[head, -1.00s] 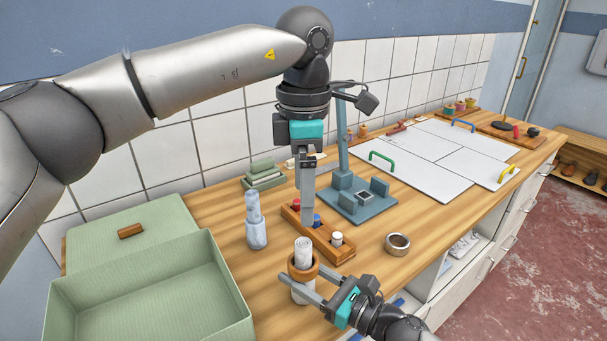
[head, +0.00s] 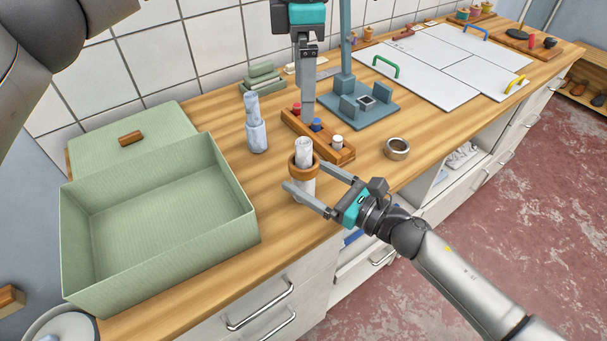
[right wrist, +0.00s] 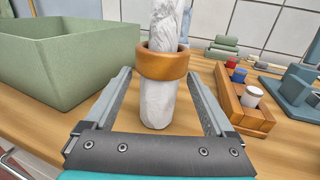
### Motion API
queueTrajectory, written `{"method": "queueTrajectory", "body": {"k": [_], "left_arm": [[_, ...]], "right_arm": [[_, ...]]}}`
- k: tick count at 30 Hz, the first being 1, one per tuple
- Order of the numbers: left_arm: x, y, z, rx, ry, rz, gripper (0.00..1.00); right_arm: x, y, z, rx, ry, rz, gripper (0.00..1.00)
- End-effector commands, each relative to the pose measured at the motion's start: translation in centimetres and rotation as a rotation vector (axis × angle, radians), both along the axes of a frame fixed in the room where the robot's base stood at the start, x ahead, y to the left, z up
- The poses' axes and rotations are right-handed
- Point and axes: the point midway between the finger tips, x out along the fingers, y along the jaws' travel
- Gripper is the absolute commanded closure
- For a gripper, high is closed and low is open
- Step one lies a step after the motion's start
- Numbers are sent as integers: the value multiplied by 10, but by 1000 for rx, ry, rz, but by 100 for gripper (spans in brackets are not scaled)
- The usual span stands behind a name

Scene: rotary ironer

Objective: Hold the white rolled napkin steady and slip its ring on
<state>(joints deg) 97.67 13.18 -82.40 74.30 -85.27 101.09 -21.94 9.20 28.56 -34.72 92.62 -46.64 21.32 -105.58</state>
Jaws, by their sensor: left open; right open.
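The white rolled napkin (head: 304,149) stands upright on the wooden counter near its front edge. It also shows in the right wrist view (right wrist: 156,105). A brown-orange ring (head: 303,169) is around it, above mid-height, with napkin showing above and below; the ring shows in the right wrist view too (right wrist: 165,65). My right gripper (head: 309,197) is open, its fingers on either side of the napkin below the ring, with gaps in the right wrist view. My left gripper (head: 308,110) is open and empty, pointing down behind the napkin, over the small wooden rack; its fingers overlap edge-on.
The wooden rack (head: 334,151) holds red, blue and white pegs just behind the napkin. A bluish-white roll (head: 256,128) stands left, a silver ring (head: 397,149) lies right. An open green box (head: 210,252) fills the left. A blue-grey stand (head: 383,112) and white boards (head: 425,78) are behind.

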Motion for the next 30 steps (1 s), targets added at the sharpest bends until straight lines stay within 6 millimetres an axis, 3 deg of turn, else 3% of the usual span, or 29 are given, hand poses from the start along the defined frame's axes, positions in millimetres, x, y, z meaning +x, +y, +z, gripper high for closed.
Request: {"method": "queueTrajectory", "body": {"k": [9, 15, 30], "left_arm": [[0, 0, 0, 0, 0, 0, 0], [0, 0, 0, 0, 0, 0, 0], [0, 0, 0, 0, 0, -1, 0]], "right_arm": [[-38, -48, -1, -3, 3, 0, 11], [-54, -69, -1, 0, 3, 0, 11], [-62, -81, 0, -1, 0, 1, 11]]}}
